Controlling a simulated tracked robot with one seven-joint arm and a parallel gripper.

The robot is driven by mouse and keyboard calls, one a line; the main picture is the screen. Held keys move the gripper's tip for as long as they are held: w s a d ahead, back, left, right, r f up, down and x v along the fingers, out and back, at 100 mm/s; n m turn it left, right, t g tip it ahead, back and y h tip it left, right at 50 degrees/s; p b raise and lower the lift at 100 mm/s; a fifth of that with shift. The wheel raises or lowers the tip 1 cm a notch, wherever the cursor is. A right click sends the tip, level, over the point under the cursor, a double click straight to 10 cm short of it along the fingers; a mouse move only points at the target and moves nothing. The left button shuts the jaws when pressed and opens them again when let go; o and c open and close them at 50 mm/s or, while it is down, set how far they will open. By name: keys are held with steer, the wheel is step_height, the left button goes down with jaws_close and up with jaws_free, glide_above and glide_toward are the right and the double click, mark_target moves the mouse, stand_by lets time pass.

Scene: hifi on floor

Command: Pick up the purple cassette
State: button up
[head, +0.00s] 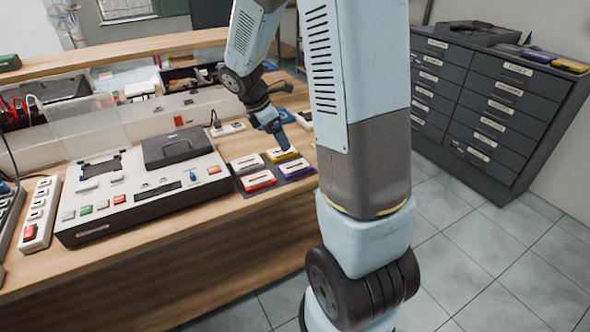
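A purple cassette (296,169) with a white label lies flat on a dark mat on the wooden counter, at the near right of a small group. A yellow cassette (281,154) lies just behind it, a red one (259,181) to its left, and a grey-white one (247,163) diagonally behind it to the left. My gripper (283,145) points down above the yellow cassette, behind the purple one and apart from it. Its fingertips are small and partly merged with the background, so I cannot tell whether they are open.
A beige console (140,200) stands left of the cassettes. More cassettes, one of them blue (285,115), lie farther back. A dark drawer cabinet (485,110) with cassettes on top stands at right. My arm hides part of the counter's right side.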

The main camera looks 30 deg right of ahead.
glide_above(295, 166)
steer(key=a, duration=0.3)
steer(key=f, duration=0.8)
steer(key=shift+s+f, duration=0.1)
steer(key=shift+s, duration=0.15)
steer(key=shift+w+x, duration=0.1)
steer(key=shift+x, duration=1.15)
steer(key=shift+w+x, duration=0.15)
steer(key=shift+x, duration=1.1)
steer(key=shift+d, duration=0.15)
steer(key=c, duration=1.1)
steer(key=shift+c, duration=0.2)
